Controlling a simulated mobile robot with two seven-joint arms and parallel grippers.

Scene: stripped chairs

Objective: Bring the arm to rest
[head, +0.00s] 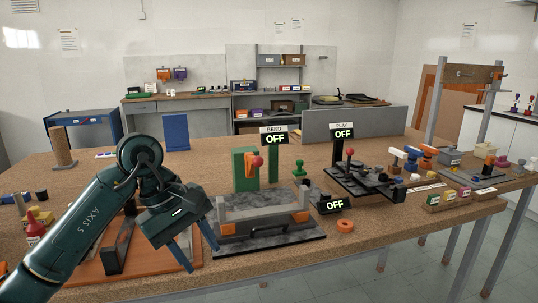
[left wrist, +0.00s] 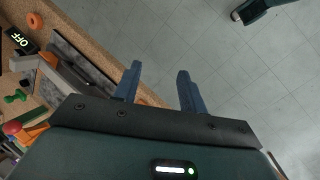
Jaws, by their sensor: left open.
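My left arm (head: 85,220) is dark green and comes in from the left over the near edge of the cork-topped bench. Its left gripper (head: 202,259) points downward near the front edge, just left of a grey clamp-like fixture. The left wrist view shows the two blue fingers (left wrist: 160,72) spread apart with nothing between them. Grey floor tiles lie beyond the fingertips. A dark green part at the top of the left wrist view looks like part of my own body, but I cannot tell which.
The fixture (head: 262,226) with orange ends sits right of the gripper. An orange-brown board (head: 165,262) lies beneath the arm. A red bottle (head: 34,232) stands at left. Signs reading OFF (head: 343,134) and an orange ring (head: 345,225) are further right. Floor (head: 420,270) is clear in front.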

